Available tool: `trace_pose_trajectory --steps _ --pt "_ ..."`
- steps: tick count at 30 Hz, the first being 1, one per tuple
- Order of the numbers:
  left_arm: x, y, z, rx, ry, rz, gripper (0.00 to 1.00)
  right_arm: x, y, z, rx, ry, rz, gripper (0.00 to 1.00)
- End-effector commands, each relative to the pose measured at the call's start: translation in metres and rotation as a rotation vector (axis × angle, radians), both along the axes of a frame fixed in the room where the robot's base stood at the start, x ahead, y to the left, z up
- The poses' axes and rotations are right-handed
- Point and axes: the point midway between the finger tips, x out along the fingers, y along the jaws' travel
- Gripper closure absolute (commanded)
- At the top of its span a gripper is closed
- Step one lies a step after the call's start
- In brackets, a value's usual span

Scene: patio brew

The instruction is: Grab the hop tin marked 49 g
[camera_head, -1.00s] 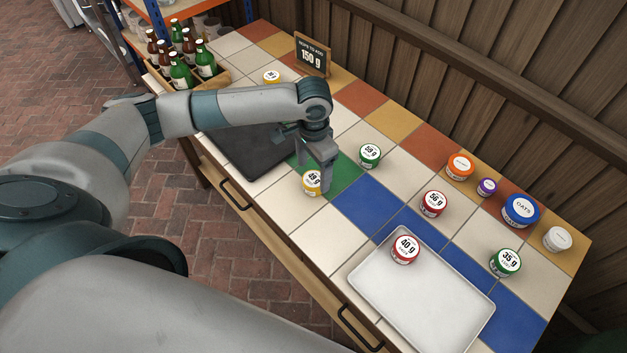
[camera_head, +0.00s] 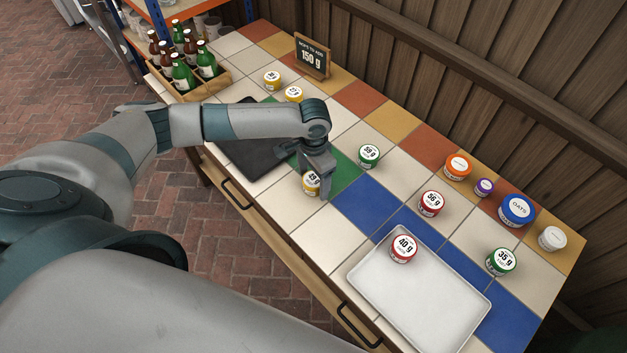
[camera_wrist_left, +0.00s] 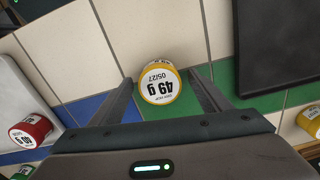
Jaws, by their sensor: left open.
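The hop tin marked 49 g (camera_head: 311,183) is a small tin with a yellow rim and a white lid label. It stands upright on the tiled table, by the near edge of the green tile. In the left wrist view the tin (camera_wrist_left: 160,84) sits between the two fingertips of my left gripper (camera_wrist_left: 164,82), its label upside down. My left gripper (camera_head: 318,187) is open, low over the table, with a finger on each side of the tin. I cannot tell whether either finger touches it. My right gripper is out of view.
A green 59 g tin (camera_head: 369,155) stands close by on the right. A red 40 g tin (camera_head: 403,248) is on the white tray (camera_head: 375,292). A dark flat tray (camera_head: 240,152) lies left under my arm. A sign (camera_head: 312,57) reading 150 g stands at the back.

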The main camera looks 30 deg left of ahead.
Motion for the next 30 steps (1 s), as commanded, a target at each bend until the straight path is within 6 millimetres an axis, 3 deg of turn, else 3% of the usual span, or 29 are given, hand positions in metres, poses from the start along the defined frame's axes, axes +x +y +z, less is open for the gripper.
trace_pose_trajectory --steps 16,17,22,30 --pt "0.0002 0.0001 -0.0057 0.0 -0.001 0.0 0.29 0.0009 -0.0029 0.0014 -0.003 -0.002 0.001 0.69" --pt "0.0002 0.0001 -0.0056 0.0 -0.001 0.0 0.32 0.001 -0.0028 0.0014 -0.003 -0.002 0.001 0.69" --pt "0.0002 0.0001 -0.0056 0.0 -0.001 0.0 0.72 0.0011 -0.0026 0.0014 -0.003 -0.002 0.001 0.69" --pt "0.0003 0.0002 -0.0053 0.0 -0.001 0.0 0.75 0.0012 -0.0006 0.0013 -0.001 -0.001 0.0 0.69"
